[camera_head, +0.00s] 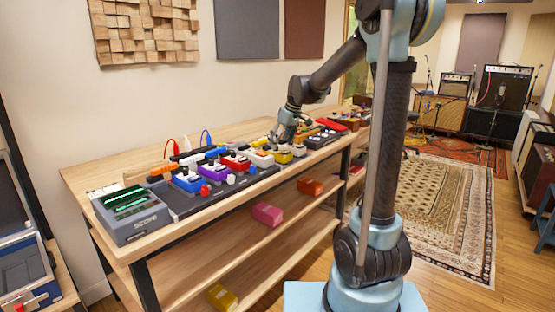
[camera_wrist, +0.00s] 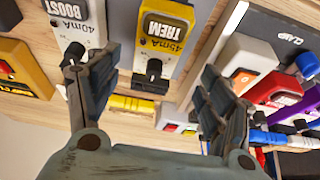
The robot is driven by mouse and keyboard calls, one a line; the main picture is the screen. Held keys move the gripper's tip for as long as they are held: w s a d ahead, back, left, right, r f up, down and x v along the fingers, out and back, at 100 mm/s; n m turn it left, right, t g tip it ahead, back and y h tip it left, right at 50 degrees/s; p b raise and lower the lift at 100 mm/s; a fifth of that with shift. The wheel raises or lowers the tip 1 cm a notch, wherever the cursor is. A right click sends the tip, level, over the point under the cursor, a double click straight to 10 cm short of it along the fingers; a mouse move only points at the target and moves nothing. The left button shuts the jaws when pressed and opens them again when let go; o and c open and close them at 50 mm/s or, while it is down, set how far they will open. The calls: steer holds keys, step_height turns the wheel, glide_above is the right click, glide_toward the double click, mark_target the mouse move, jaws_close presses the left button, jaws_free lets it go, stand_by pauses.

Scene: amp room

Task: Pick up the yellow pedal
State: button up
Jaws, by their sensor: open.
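A yellow block (camera_wrist: 132,104) shows between the fingers, partly hidden by the gripper body. A yellow-faced pedal marked TREM (camera_wrist: 164,28) lies beyond the fingertips, and another yellow pedal (camera_wrist: 22,68) is at the left. A further yellow pedal (camera_head: 222,297) lies on the lowest shelf in the head view. I cannot tell which yellow one the task means.
The wooden bench (camera_head: 110,180) carries a grey SCOPE box (camera_head: 132,212) and several crowded pedals, including a purple one (camera_head: 213,172). A white BOOST pedal (camera_wrist: 77,25) stands close to the left finger. A pink pedal (camera_head: 267,214) lies on the shelf below.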

mark_target(278, 151)
steer(key=shift+x, duration=2.65)
steer(key=shift+w+d, duration=0.15)
steer(key=c, duration=1.5)
steer(key=shift+r, duration=0.1)
